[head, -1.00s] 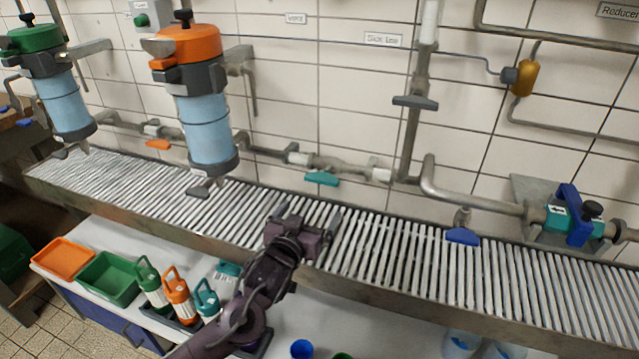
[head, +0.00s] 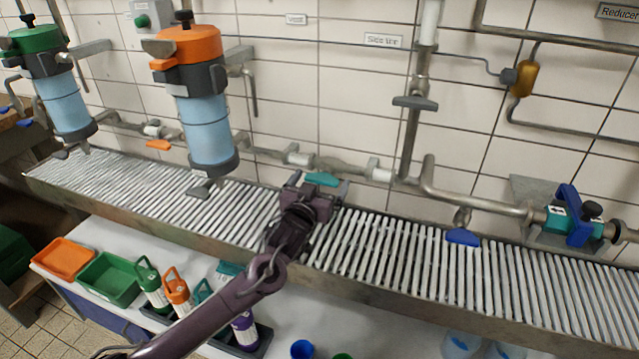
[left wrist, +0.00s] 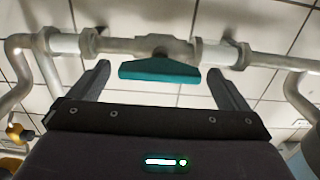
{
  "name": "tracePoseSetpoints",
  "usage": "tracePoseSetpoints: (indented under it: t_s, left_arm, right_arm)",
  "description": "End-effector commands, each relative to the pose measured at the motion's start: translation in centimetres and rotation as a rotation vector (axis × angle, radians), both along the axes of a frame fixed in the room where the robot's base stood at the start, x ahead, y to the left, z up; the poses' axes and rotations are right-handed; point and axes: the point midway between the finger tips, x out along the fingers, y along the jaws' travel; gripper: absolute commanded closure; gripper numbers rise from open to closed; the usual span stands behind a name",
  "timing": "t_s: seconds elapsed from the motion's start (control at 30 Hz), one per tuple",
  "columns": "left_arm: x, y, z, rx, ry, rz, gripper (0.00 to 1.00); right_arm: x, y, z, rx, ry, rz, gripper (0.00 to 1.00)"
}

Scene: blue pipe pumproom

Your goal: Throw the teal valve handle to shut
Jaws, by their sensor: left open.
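The teal valve handle (head: 322,179) is a flat bar on the grey wall pipe above the slatted grating. In the left wrist view the teal handle (left wrist: 160,70) lies crosswise below its pipe fitting, between and slightly beyond my fingers. My left gripper (head: 321,186) is open, with one finger on each side of the handle. It also shows in the left wrist view (left wrist: 165,85), with gaps between the fingers and the handle. Whether the handle is touched anywhere cannot be told. My right gripper is not in view.
Pipes run along the tiled wall. An orange handle (head: 158,145), a grey handle (head: 415,103) and a blue handle (head: 462,237) are nearby. The orange-topped filter (head: 205,110) hangs to the left. The slatted grating (head: 400,255) is clear. Bottles and trays stand below.

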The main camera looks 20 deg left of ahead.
Motion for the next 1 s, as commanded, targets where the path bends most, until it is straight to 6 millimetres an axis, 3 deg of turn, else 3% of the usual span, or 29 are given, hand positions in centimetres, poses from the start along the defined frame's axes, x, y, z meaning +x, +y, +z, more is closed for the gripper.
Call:
tracePoseSetpoints:
  t_s: [0.1,0.43,0.77,1.0]
  left_arm:
    - [0.0,0.0,0.0,0.0,0.001,0.0,0.03]
    - [-0.1,0.0,-0.1,0.001,0.001,0.0,0.46]
    - [-0.1,0.0,0.0,0.047,0.0,0.0,0.46]
    - [0.0,-0.1,0.1,0.192,-0.005,-0.001,0.46]
  right_arm:
    - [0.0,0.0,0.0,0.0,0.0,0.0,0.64]
    - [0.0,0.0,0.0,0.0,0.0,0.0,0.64]
    - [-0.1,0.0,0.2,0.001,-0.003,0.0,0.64]
    - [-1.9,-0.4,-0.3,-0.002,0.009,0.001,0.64]
